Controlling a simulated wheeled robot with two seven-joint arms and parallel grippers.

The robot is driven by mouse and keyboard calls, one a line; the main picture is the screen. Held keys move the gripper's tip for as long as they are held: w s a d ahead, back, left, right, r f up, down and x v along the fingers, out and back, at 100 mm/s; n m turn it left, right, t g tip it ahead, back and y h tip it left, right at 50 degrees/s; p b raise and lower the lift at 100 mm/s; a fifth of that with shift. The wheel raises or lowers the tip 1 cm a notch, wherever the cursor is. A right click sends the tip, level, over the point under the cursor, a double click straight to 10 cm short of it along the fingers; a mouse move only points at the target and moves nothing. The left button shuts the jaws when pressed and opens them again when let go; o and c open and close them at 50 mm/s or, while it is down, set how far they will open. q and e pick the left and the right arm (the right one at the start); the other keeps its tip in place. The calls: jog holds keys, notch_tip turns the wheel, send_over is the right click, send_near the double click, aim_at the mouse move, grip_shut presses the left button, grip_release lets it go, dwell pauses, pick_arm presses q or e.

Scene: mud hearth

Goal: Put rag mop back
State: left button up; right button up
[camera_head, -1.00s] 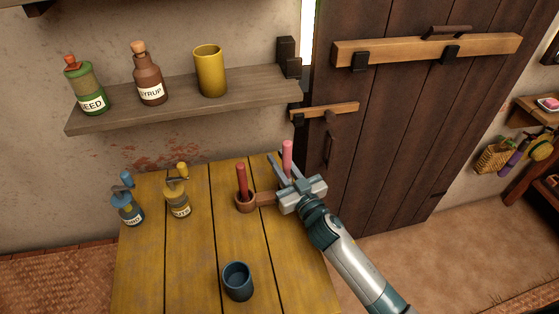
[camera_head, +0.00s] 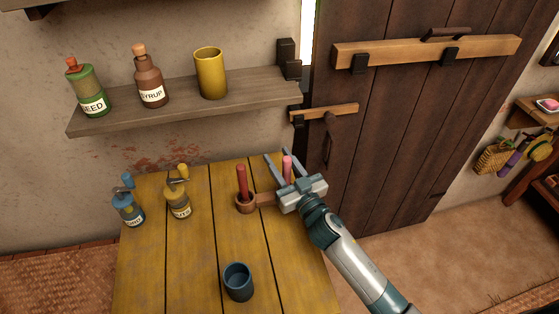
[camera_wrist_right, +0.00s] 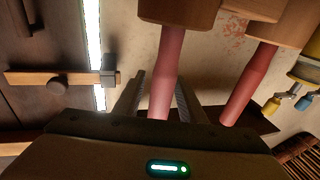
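A pink handle (camera_head: 287,168), probably the rag mop's, stands upright at the right end of a wooden holder (camera_head: 264,199) on the table. Its lower end is hidden, so I cannot see a mop head. My right gripper (camera_head: 279,158) is open around the pink handle. The right wrist view shows the handle (camera_wrist_right: 166,75) between the two fingers (camera_wrist_right: 158,98), with gaps beside it and its end in a wooden cup (camera_wrist_right: 178,10). A red handle (camera_head: 242,181) stands in the holder's left cup (camera_head: 245,204). My left gripper is not in view.
The yellow plank table (camera_head: 190,265) also holds a blue pump bottle (camera_head: 128,207), a yellow pump bottle (camera_head: 179,204) and a dark blue cup (camera_head: 238,282). A wall shelf (camera_head: 185,101) carries two bottles and a yellow cup (camera_head: 210,73). A wooden door (camera_head: 400,130) stands behind my right arm.

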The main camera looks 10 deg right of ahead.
aim_at(289, 175)
jog(key=b+v, duration=0.1)
jog(key=v, duration=0.4)
jog(key=b+v, duration=0.1)
jog(key=v, duration=0.4)
jog(key=shift+s+f, duration=0.15)
jog(key=shift+f, duration=0.1)
jog(key=shift+b+v, duration=0.4)
jog(key=shift+v, duration=0.4)
